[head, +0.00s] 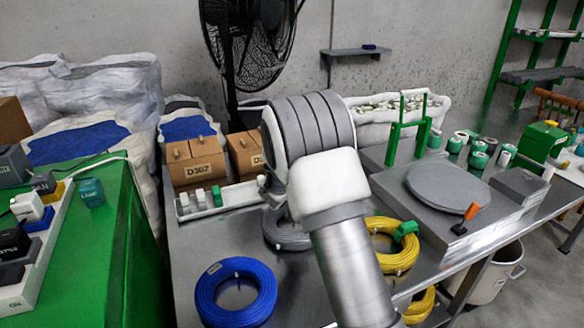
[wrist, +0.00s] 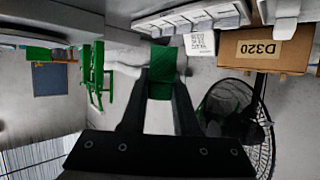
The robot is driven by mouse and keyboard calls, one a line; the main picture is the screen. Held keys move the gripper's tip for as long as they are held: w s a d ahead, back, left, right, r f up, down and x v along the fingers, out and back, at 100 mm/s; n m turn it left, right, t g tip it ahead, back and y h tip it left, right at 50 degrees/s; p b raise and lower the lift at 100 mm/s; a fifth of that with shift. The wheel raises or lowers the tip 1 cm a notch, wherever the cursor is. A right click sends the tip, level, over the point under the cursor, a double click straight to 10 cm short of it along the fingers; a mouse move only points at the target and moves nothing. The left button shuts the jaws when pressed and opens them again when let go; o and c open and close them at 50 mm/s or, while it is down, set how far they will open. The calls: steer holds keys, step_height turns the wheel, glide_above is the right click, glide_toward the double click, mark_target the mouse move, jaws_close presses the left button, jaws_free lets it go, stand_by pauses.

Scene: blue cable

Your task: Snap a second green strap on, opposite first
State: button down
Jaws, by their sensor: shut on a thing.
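A coil of blue cable (head: 236,292) lies flat on the grey bench at the front left. A small white tag shows on its upper left; I see no green on its visible ring. My gripper (wrist: 162,82) is shut on a green strap (wrist: 164,62), seen between the fingertips in the wrist view. In the head view my arm hides most of the gripper, which is behind it near the white rack (head: 217,203), away from the blue coil. A bit of green shows there, and I cannot tell if it is the held strap.
A yellow coil (head: 384,258) bearing a green clip (head: 405,231) lies right of my arm. A grey coil (head: 287,236) lies partly behind the arm. Cardboard boxes (head: 193,163) stand behind the rack. A round grey plate (head: 447,186) is at right. Bare bench surrounds the blue coil.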

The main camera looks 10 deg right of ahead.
steer(key=s+d+m+g+h, duration=0.2)
steer(key=s+d+m+g, duration=0.1)
steer(key=s, duration=0.3)
steer(key=s+d+f+m+g+h+p, duration=0.1)
steer(key=s+d+m+g+h, duration=0.1)
steer(key=s, duration=0.5)
steer(key=s+d+m+g+h+p, duration=0.1)
steer(key=s+d+m+g, duration=0.2)
steer(key=s, duration=0.4)
steer(key=shift+d+f+m+g+h, duration=0.25)
steer(key=shift+d+m+g+h, duration=0.15)
steer(key=shift+m+g, duration=0.25)
steer(key=shift+f, duration=0.3)
step_height(320, 180, down, 3)
steer(key=b, duration=0.4)
steer(key=shift+f+b, duration=0.1)
steer(key=shift+b, duration=0.2)
steer(key=shift+p, duration=0.45)
steer(key=shift+f+p, duration=0.15)
steer(key=shift+p, duration=0.25)
steer(key=shift+f, duration=0.25)
steer(key=shift+f+b, duration=0.3)
steer(key=shift+f, duration=0.4)
